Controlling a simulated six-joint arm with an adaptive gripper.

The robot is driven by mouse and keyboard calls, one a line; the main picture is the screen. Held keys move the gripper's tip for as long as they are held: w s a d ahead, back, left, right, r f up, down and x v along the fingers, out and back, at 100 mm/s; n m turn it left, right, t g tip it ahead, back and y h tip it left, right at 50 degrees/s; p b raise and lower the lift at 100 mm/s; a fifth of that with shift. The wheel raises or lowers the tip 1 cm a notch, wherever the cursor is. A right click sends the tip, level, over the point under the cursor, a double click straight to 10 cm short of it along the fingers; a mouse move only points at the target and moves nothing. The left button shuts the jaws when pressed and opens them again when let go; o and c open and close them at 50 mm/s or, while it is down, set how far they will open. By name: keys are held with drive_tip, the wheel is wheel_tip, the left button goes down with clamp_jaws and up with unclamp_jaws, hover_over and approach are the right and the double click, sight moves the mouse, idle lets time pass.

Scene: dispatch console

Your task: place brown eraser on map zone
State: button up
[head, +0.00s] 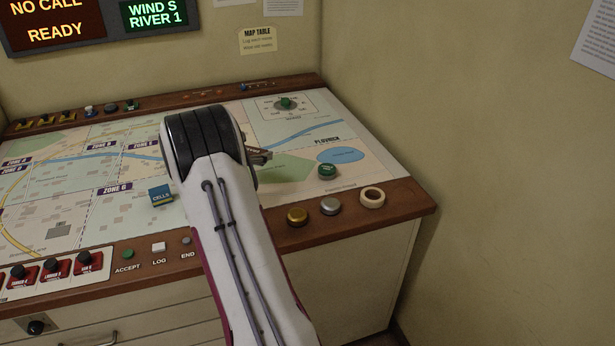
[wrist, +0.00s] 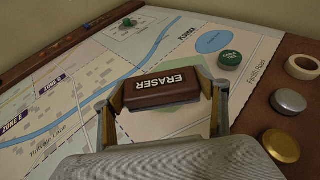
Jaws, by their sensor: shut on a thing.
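The brown eraser (wrist: 162,92), with the word ERASER on its side, is held between the two fingers of my gripper (wrist: 165,108) in the wrist view. The gripper is shut on it, above the right part of the map. In the head view my arm hides most of the gripper, and only a bit of a finger and the eraser (head: 258,154) shows. The gap between eraser and map is hard to judge.
A blue CELLS block (head: 161,196) lies left of my arm on the map. A green round piece (head: 327,172) stands near the pond. Gold (head: 297,216) and silver (head: 330,205) discs and a tape roll (head: 372,197) sit on the wooden rim. Red switches (head: 55,269) line the front left.

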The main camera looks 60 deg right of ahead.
drive_tip(key=shift+s+d+f+g, duration=0.15)
drive_tip(key=shift+s+g, duration=0.15)
drive_tip(key=shift+s, duration=0.55)
drive_tip(key=shift+s+f+m, duration=0.15)
drive_tip(key=shift+s+m, duration=0.15)
drive_tip(key=shift+s, duration=0.2)
hover_over(261, 190)
drive_tip(key=shift+d+f, duration=0.1)
drive_tip(key=shift+f, duration=2.95)
drive_tip(key=shift+f, duration=1.9)
drive_tip(key=shift+f, duration=0.15)
